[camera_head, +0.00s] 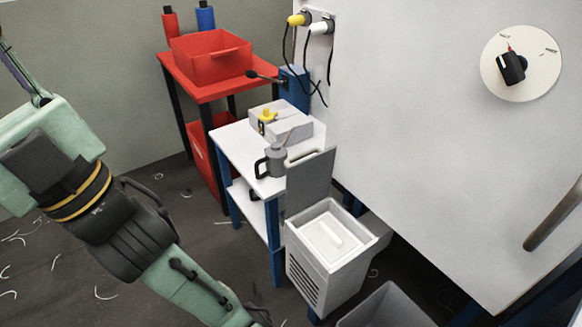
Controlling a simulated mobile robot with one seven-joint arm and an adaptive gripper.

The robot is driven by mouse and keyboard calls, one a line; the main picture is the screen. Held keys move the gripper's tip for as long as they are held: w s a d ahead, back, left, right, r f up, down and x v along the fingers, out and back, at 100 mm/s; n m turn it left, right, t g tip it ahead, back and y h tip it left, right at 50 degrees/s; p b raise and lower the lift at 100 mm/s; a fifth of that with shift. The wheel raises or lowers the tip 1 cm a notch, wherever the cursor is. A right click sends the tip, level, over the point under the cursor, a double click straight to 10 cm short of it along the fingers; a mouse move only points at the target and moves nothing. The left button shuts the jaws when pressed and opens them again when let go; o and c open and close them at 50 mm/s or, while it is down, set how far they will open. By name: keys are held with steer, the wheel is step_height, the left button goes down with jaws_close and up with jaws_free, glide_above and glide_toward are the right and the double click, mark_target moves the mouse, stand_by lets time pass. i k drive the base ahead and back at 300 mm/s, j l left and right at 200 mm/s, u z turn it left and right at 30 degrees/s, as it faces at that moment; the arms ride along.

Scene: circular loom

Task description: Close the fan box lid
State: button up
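The fan box (308,275) is a light grey box with slots on its front, low beside the white wall panel. Its top is open, and a pale recessed inside shows. A flat grey lid (310,183) stands upright at the box's back edge, behind the opening. My green and black arm comes in from the left and runs down past the bottom edge. My gripper is outside the picture, so its fingers are hidden.
A white table (233,143) behind the lid holds a grey mug (270,162) and a grey box with a yellow knob (268,115). A red table (190,82) carries a red bin (210,60). A grey bin (385,308) stands in front. Scraps litter the floor.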

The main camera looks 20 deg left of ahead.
mark_target(308, 180)
steer(key=i+j, duration=0.15)
steer(key=j, duration=0.25)
steer(key=i+j, duration=0.15)
steer(key=j, duration=0.25)
steer(key=i+j, duration=0.2)
steer(key=j, duration=0.15)
steer(key=i+j, duration=0.15)
steer(key=j, duration=0.25)
steer(key=i+j, duration=0.15)
steer(key=j, duration=0.25)
steer(key=i+j, duration=0.15)
steer(key=j, duration=0.25)
steer(key=i+j+z, duration=0.2)
steer(key=j+z, duration=0.15)
steer(key=j, duration=0.25)
steer(key=j+z, duration=0.3)
steer(key=z, duration=1.1)
steer(key=k+l, duration=0.6)
